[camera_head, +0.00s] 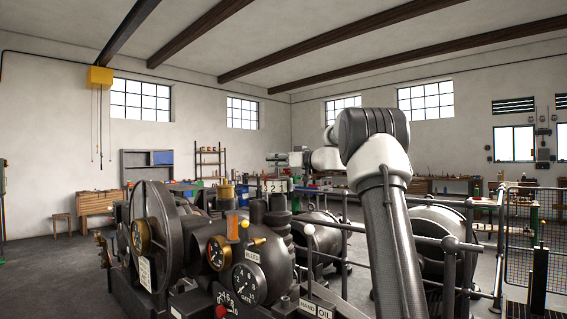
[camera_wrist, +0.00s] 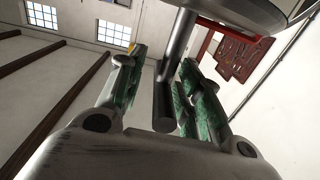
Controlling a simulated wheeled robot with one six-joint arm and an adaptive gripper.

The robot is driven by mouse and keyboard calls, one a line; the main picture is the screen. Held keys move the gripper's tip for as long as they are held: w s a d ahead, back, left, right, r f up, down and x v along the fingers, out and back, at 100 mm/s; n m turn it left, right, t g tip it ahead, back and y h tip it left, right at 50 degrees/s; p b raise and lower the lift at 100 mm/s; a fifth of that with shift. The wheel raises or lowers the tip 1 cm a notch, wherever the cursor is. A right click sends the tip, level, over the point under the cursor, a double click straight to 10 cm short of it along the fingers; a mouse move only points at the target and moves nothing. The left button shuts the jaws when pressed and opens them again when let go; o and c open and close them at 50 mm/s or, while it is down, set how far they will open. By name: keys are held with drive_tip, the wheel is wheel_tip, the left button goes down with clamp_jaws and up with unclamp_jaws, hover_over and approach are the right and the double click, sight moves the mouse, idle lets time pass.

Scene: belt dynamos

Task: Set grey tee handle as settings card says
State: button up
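In the wrist view, my gripper (camera_wrist: 160,92) has its two green-padded fingers apart. A grey round bar (camera_wrist: 163,108), which looks like the tee handle's crossbar, lies between them. In the head view, my arm reaches away above the machine, and neither fingers nor handle can be made out. A white card (camera_head: 145,274) hangs at the machine's left, its text unreadable; I cannot tell whether it is the settings card.
A dark belt machine with a large wheel (camera_head: 152,232) and gauges (camera_head: 248,283) fills the front. Grey guard rails (camera_head: 447,285) run along its right, with a mesh fence (camera_head: 535,235) beyond. Open floor (camera_head: 40,262) lies at left. A red tool board (camera_wrist: 237,55) shows in the wrist view.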

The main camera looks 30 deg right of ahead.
drive_tip(key=shift+w+a, duration=0.1)
drive_tip(key=shift+a, duration=0.05)
clamp_jaws()
drive_tip(key=shift+y, duration=0.3)
drive_tip(key=n+g+y, duration=0.2)
drive_tip(key=n+y, duration=0.1)
drive_tip(key=y, duration=0.1)
drive_tip(key=shift+w+g, duration=0.1)
drive_tip(key=shift+g, duration=0.3)
drive_tip(key=shift+n+g+y, duration=1.2)
drive_tip(key=shift+n, duration=0.1)
unclamp_jaws()
drive_tip(key=shift+g, duration=0.3)
